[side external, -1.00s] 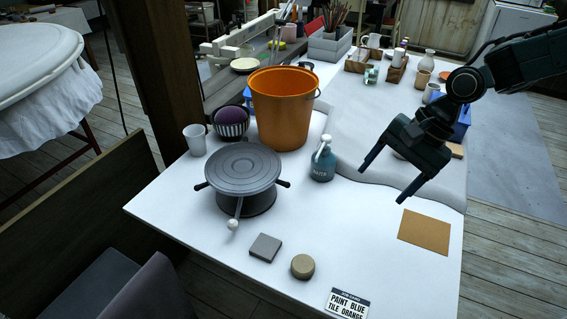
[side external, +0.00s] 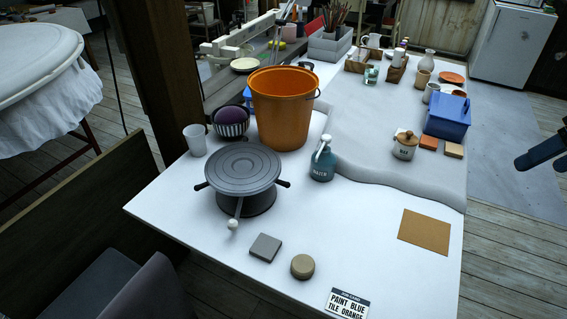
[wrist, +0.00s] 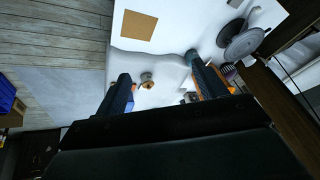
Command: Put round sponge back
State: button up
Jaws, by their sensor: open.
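A tan round block, which looks like the round sponge (side external: 303,266), lies flat on the white table near its front edge, just right of a grey square block (side external: 265,247). I cannot make the round sponge out in the wrist view. My gripper (wrist: 158,68) is open and empty, its two fingers well apart above the table in the wrist view.
A sign (side external: 348,303) stands in front.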

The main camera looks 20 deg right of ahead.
jog(key=s+d+n+h, duration=0.1)
jog(key=s+d+n, duration=0.1)
jog(key=s, duration=0.4)
jog(key=shift+s+d+t, duration=0.15)
jog(key=shift+d+t, duration=0.25)
jog(key=shift+d, duration=0.2)
jog(key=shift+r, duration=0.1)
dwell(0.6)
